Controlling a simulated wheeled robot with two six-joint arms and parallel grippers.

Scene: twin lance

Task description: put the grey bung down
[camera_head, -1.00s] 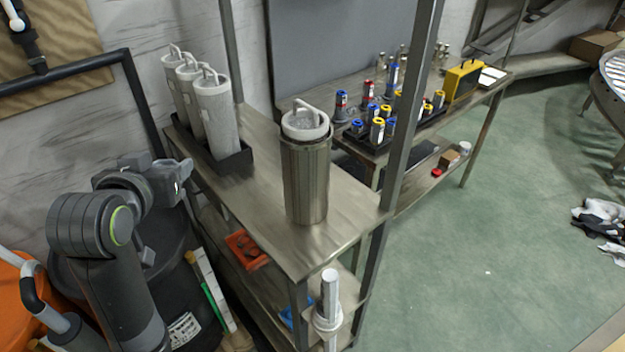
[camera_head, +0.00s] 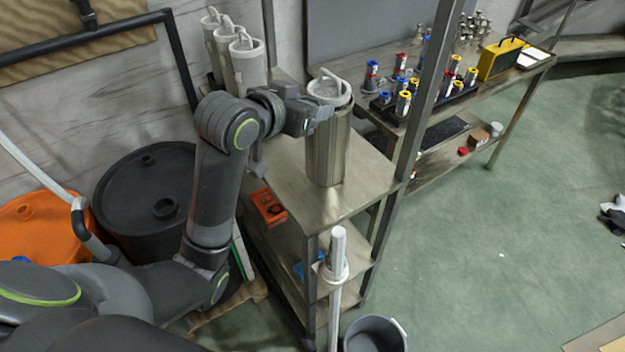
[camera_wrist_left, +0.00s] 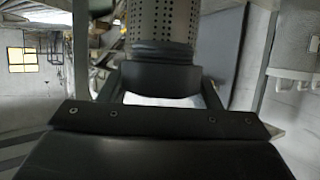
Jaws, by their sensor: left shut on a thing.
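My left gripper (camera_head: 318,108) is at the upper side of the upright steel canister (camera_head: 328,150) on the shelf unit, close in front of its white handled lid (camera_head: 326,90). The head view does not settle whether they touch. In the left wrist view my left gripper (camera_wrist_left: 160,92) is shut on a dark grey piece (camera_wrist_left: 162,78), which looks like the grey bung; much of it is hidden. A perforated metal cylinder with a dark ring (camera_wrist_left: 163,22) shows just beyond it. My right gripper is not in view.
Several white handled cylinders (camera_head: 246,65) stand behind my left arm. A black drum (camera_head: 150,200) and an orange drum (camera_head: 40,222) are at left. A white-topped post (camera_head: 336,262) stands before the shelf (camera_head: 300,208). The shelf top around the canister is bare.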

